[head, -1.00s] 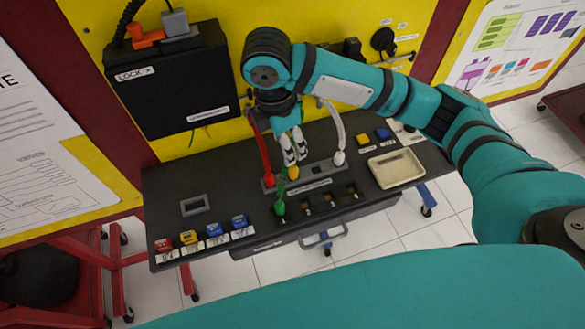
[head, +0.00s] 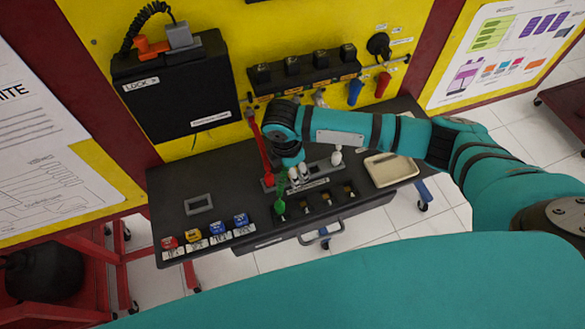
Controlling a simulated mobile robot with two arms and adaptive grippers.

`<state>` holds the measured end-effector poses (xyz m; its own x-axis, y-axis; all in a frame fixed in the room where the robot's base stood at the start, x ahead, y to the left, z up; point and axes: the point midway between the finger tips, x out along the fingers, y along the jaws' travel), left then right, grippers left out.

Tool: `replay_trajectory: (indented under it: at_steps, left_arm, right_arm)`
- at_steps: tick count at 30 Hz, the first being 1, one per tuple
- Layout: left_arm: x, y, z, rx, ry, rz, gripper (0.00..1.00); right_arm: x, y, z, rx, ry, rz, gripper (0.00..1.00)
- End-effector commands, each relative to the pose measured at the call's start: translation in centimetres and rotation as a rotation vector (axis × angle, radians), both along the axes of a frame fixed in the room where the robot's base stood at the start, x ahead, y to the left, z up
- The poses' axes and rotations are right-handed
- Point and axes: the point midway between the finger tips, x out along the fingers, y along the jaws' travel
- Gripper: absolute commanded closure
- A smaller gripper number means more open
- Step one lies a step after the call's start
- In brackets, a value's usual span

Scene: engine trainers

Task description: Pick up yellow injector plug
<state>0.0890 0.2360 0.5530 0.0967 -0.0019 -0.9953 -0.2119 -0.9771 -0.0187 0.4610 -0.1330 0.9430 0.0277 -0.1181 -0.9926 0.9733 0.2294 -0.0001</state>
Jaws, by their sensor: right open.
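My right gripper (head: 299,182) is open and points down at the plug holder (head: 318,167) on the black bench. The yellow injector plug cannot be made out; the gripper and wrist cover its place in the holder. I cannot tell whether the fingers touch it. A red plug (head: 268,180) with a red cable stands in the holder to the left, and a white plug (head: 337,156) to the right. A green plug (head: 280,205) with its cable sits in front, at the left end of the socket row. My left gripper is not in view.
Red, yellow and blue blocks (head: 218,229) sit along the bench's front left. A beige tray (head: 393,169) lies at the right. A black box (head: 177,88) and a rack with blue and red plugs (head: 355,92) hang on the yellow panel behind.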

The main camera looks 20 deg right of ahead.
Motion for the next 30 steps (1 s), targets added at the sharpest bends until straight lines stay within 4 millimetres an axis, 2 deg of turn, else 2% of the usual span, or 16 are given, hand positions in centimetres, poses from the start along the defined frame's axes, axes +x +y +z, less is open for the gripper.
replay_trajectory:
  at_steps: [7,18,30]
  left_arm:
    - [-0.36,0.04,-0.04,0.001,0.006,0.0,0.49]
    - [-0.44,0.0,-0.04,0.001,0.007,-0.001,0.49]
    - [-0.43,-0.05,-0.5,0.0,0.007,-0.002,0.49]
  right_arm:
    - [0.01,0.02,-0.19,0.001,-0.001,0.0,0.51]
    - [0.01,0.03,-0.14,0.001,-0.001,0.0,0.98]
    - [0.08,0.05,0.54,0.001,-0.002,0.0,0.98]
